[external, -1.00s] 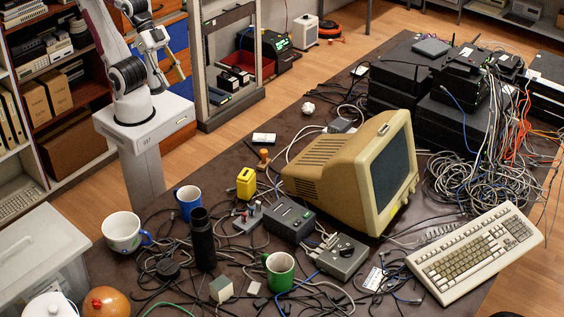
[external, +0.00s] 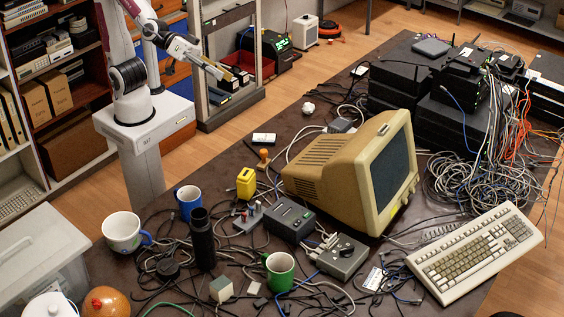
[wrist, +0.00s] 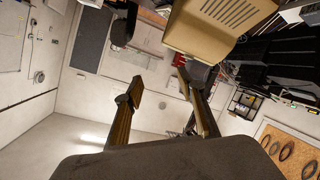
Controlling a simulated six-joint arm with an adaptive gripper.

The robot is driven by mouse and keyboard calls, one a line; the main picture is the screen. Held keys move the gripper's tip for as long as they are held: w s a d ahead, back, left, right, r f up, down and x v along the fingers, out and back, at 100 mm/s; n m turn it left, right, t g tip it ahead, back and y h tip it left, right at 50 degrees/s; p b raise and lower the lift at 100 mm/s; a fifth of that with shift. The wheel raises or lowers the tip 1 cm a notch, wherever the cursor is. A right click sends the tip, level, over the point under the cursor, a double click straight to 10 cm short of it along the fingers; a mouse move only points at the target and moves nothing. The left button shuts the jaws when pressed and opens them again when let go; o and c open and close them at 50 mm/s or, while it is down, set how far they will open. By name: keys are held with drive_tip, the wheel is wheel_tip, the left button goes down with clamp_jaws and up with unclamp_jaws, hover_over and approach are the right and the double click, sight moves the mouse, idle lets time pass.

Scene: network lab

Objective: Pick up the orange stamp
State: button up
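The orange stamp (external: 263,155) stands upright on the dark table, behind the yellow block and left of the old monitor. It looks like a small knob-handled stamp, and I cannot make it out in the wrist view. My gripper (external: 224,74) is in the air beyond the table's far left edge, above and to the left of the stamp and well apart from it. In the wrist view my gripper (wrist: 158,88) has its two fingers spread, with nothing between them.
The beige monitor (external: 330,165) stands to the right of the stamp. A small white-topped box (external: 264,138) lies just behind it. The yellow block (external: 246,182), a blue mug (external: 189,200) and loose cables are in front. A metal frame (external: 232,110) stands behind my arm.

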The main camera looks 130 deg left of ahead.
drive_tip(key=w+a+f+n+y, duration=0.3)
drive_tip(key=w+a+f, duration=0.1)
drive_tip(key=f, duration=0.1)
drive_tip(key=g+y, duration=0.6)
approach(262, 151)
drive_tip(key=x, duration=0.3)
drive_tip(key=shift+d+f, duration=0.1)
drive_tip(key=shift+d, duration=0.1)
drive_tip(key=shift+w, duration=0.1)
drive_tip(key=shift+x, duration=1.35)
drive_tip(key=shift+a, duration=0.1)
drive_tip(key=shift+x, duration=2.5)
drive_tip(key=shift+a, duration=0.1)
drive_tip(key=shift+c, duration=0.5)
